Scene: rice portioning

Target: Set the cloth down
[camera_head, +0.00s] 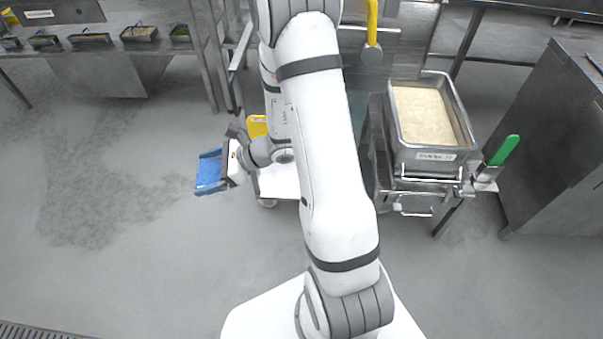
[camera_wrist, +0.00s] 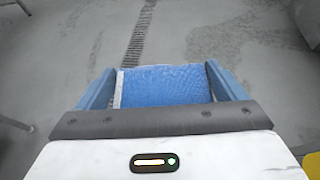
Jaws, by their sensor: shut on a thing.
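The blue cloth (camera_wrist: 165,85) is held between the two blue fingers of my gripper (camera_wrist: 163,88) in the wrist view. It looks like a flat, folded pad with a pale left edge. In the head view my gripper (camera_head: 211,170) is to the left of my arm, above the grey floor, and is shut on the cloth. The cloth is hard to tell apart from the blue fingers there.
A steel pan of rice (camera_head: 425,112) sits on a steel stand at right, with a green-handled tool (camera_head: 503,150) beside it. A yellow object (camera_head: 257,126) and a white cart surface (camera_head: 278,182) are near my gripper. A shelf with trays (camera_head: 90,38) stands back left. Floor at left is clear.

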